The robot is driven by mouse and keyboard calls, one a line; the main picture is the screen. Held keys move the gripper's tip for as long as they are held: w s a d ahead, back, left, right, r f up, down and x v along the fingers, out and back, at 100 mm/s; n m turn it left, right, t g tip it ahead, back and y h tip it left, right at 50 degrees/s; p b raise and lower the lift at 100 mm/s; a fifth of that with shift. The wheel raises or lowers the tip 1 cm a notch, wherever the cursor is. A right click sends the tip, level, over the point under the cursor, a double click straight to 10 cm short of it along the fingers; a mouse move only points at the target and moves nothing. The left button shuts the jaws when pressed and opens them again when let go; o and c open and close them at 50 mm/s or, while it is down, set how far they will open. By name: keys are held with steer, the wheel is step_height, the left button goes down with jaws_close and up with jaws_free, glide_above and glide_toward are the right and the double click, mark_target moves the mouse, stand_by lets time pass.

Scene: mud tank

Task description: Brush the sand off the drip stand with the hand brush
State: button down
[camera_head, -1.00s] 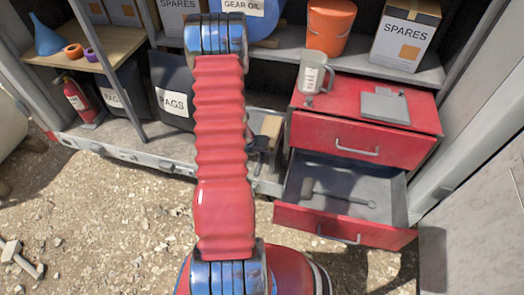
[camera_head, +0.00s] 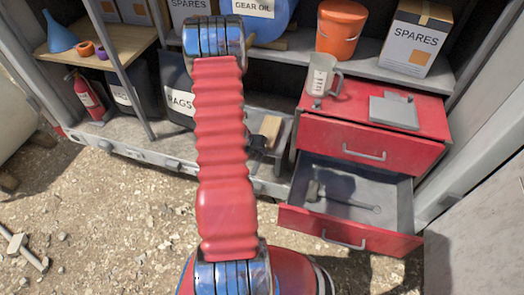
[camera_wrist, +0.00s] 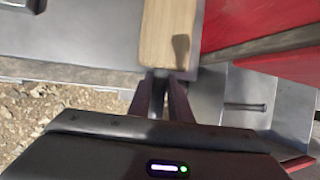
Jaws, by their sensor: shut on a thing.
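My gripper (camera_wrist: 160,84) is shut on a light wooden piece (camera_wrist: 170,35), which looks like the body of the hand brush. The wooden piece runs away from the fingertips in the wrist view and carries a small dark shadow. In the head view it (camera_head: 271,127) shows just right of my red arm, beside the red cabinet. The bristles cannot be made out, and my arm hides most of the gripper there. I cannot identify the drip stand for certain, nor any sand on it.
The red cabinet (camera_head: 385,150) has an open lower drawer (camera_head: 390,200) holding a grey long-handled tool (camera_head: 342,200). A clear jug (camera_head: 321,78) and a grey plate (camera_head: 393,111) are on top. An orange bucket (camera_head: 341,30) stands behind. Gravel ground (camera_head: 120,230) at left is mostly open.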

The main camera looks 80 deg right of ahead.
steer(key=shift+w+d+f, duration=0.15)
steer(key=shift+w, duration=1.6)
steer(key=w, duration=0.3)
steer(key=shift+w+d, duration=0.15)
steer(key=shift+w, duration=0.15)
